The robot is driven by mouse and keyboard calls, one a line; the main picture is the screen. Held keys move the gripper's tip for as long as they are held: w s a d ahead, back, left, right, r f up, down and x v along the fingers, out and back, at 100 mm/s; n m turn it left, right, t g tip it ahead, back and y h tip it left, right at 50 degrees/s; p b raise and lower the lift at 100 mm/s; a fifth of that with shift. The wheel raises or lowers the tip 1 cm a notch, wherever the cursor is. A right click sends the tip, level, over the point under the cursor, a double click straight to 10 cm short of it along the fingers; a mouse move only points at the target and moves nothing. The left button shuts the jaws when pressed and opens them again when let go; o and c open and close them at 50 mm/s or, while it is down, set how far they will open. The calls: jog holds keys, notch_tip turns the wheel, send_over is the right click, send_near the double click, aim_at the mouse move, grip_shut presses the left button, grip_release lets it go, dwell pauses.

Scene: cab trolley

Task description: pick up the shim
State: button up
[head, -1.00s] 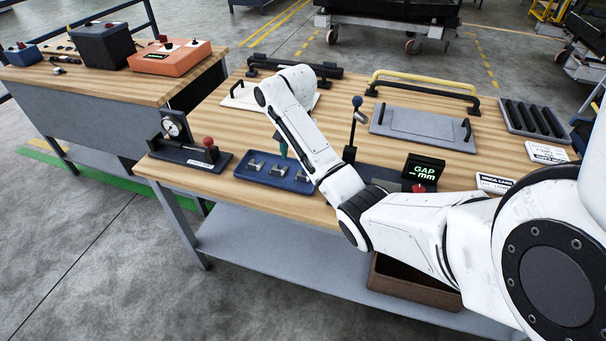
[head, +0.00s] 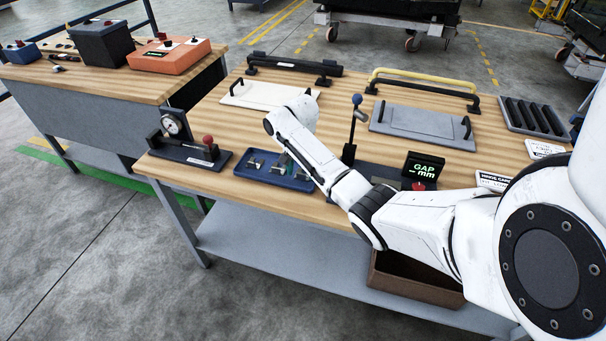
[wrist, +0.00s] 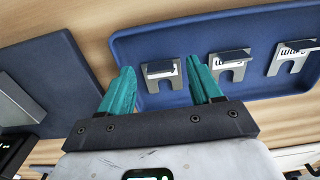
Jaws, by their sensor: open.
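A blue tray (head: 240,182) on the wooden bench holds three notched grey metal shims; one shim (head: 254,164) shows at the tray's left end in the head view. In the wrist view the tray (wrist: 180,100) fills the upper right. One shim (wrist: 160,70) there appears between my teal fingers, and two more, a middle shim (wrist: 229,65) and a right shim (wrist: 292,57), lie to its right. My gripper (wrist: 160,68) is open and empty.
A dial gauge stand with a red knob (head: 208,140) is left of the tray. A blue-knobbed lever (head: 356,100) and a GAP display (head: 423,168) stand to the right. A white handled plate (head: 258,94) and a grey one (head: 423,126) lie behind.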

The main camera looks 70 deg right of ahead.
jog(key=shift+f, duration=0.3)
jog(key=shift+c, duration=0.3)
jog(key=c, duration=1.1)
jog(key=shift+r, duration=0.1)
